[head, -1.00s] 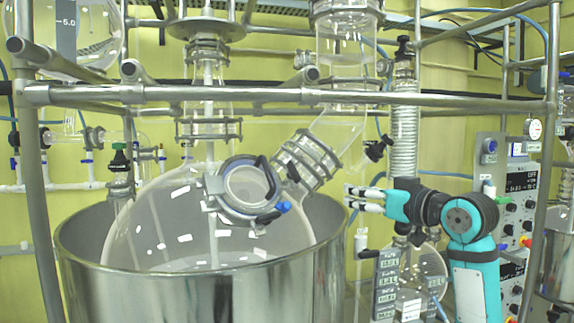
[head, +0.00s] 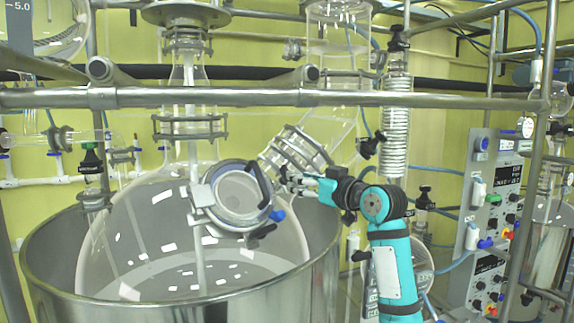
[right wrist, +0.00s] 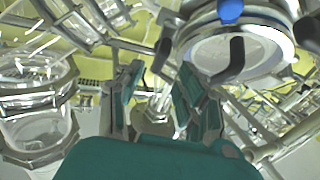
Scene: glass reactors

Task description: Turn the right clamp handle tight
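The round glass port (head: 238,193) with its metal clamp ring sits on the front of the big glass vessel (head: 150,235). A curved black clamp handle (head: 263,186) lies along the ring's right side. A blue knob (head: 277,215) is at the lower right, with another black handle (head: 262,232) below it. My right gripper (head: 286,180) is just right of the right handle; contact cannot be told. In the right wrist view the gripper (right wrist: 165,90) has its fingers apart with nothing held between them. The port (right wrist: 235,52) and blue knob (right wrist: 230,11) show above right. My left gripper is not in view.
A steel pot (head: 180,305) surrounds the vessel's lower part. A horizontal metal rail (head: 230,97) crosses in front, above the port. An angled glass neck with a clamped flange (head: 297,152) is just above my right gripper. A control panel (head: 493,215) stands at the right.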

